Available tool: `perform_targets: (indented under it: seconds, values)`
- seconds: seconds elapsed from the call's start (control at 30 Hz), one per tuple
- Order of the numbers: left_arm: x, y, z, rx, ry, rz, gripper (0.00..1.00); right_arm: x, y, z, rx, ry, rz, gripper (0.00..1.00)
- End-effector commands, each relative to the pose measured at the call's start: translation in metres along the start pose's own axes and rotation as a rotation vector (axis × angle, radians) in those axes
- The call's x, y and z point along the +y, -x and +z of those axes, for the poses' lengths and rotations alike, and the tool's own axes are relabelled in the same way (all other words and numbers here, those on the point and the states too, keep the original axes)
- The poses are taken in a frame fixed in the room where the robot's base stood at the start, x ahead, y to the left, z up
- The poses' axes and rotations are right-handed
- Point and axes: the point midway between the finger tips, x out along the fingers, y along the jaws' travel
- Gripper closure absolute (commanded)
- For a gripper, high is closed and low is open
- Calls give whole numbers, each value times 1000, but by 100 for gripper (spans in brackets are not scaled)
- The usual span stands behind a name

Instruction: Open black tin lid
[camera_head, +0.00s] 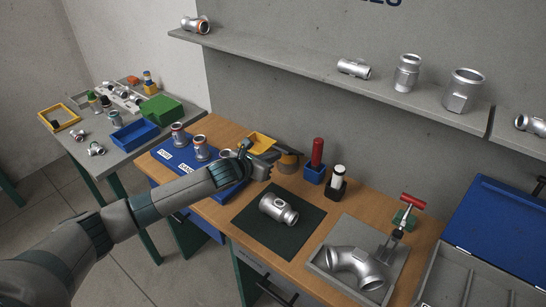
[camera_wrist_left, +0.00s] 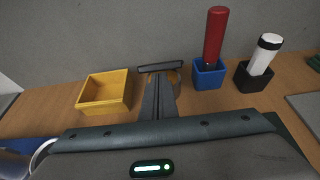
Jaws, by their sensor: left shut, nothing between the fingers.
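The black tin (camera_head: 289,163) stands at the back of the wooden bench, against the wall, partly hidden by my left gripper. A thin dark edge, which looks like its lid (camera_wrist_left: 160,67), shows just beyond my fingertips in the left wrist view, and a brownish-orange patch shows below it. I cannot tell how far the lid is raised. My left gripper (camera_head: 271,157) is shut and empty, with its fingers (camera_wrist_left: 160,85) together, pointing at the tin. I cannot tell whether the fingertips touch the tin. My right gripper is not in view.
A yellow bin (camera_wrist_left: 105,93) stands left of the tin. A metal fitting (camera_head: 279,208) lies on a dark mat in front. A shelf (camera_head: 330,82) overhangs the back.

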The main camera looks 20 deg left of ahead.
Motion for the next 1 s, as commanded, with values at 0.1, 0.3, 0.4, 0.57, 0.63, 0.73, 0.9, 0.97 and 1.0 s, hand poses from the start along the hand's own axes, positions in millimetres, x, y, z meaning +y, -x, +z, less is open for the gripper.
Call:
perform_targets:
  seconds: [0.1,0.3,0.4,0.57,0.63,0.73,0.9,0.97,1.0]
  values:
    - [0,0,7,-1,-2,0,100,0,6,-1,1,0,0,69]
    - [1,-1,23,-2,-4,1,100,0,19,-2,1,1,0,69]
    - [1,-2,34,-1,-3,1,100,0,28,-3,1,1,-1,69]
    - [1,-8,53,-2,-4,1,100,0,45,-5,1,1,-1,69]
    - [0,-12,62,-2,-4,1,100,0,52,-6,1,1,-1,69]
    - [1,-19,73,-2,-4,1,100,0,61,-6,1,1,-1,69]
    - [0,-32,90,-2,-4,1,100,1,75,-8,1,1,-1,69]
    - [1,-38,96,-2,-4,2,100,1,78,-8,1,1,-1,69]
    - [0,-42,99,-1,-3,1,100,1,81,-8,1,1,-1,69]
